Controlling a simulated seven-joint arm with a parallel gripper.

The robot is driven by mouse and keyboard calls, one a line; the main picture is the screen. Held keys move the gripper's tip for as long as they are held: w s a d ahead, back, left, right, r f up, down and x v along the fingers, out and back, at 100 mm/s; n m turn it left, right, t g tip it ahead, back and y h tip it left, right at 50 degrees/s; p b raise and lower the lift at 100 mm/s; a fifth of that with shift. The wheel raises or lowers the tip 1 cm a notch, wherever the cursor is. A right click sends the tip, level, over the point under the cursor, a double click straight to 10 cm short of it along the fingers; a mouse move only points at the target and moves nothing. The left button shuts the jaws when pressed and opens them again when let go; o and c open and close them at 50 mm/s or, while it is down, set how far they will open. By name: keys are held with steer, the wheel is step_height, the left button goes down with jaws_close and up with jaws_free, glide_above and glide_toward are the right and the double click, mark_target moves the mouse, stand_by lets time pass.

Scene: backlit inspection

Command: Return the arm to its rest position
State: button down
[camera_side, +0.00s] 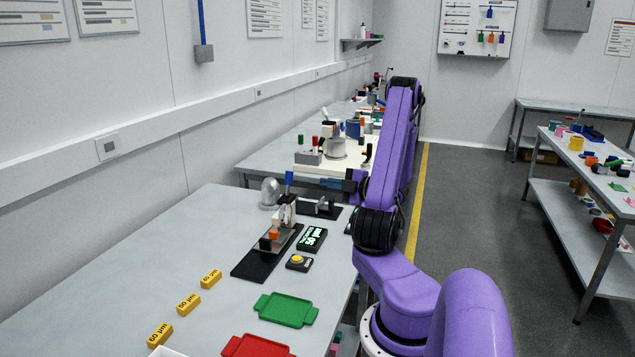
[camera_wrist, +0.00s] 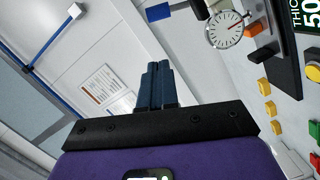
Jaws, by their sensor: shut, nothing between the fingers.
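My gripper (camera_wrist: 158,85) is shut and empty, its two blue fingers pressed together in the wrist view. In the side view its fingertips (camera_side: 334,183) point left toward the wall, above the far end of the near bench, apart from everything on it. The folded purple arm is mine and stands at the bench's right edge. A dial gauge (camera_side: 287,211) stands on a black base plate (camera_side: 252,264) to the left of the gripper, and its white face (camera_wrist: 225,30) shows at the upper right of the wrist view.
A lit display (camera_side: 312,239), a yellow button box (camera_side: 299,262), a green tray (camera_side: 286,309), a red tray (camera_side: 257,346) and yellow blocks (camera_side: 188,304) sit on the near bench (camera_side: 130,290). A cluttered second bench (camera_side: 265,162) lies behind. The bench's left part is clear.

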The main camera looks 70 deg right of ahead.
steer(key=shift+s, duration=0.35)
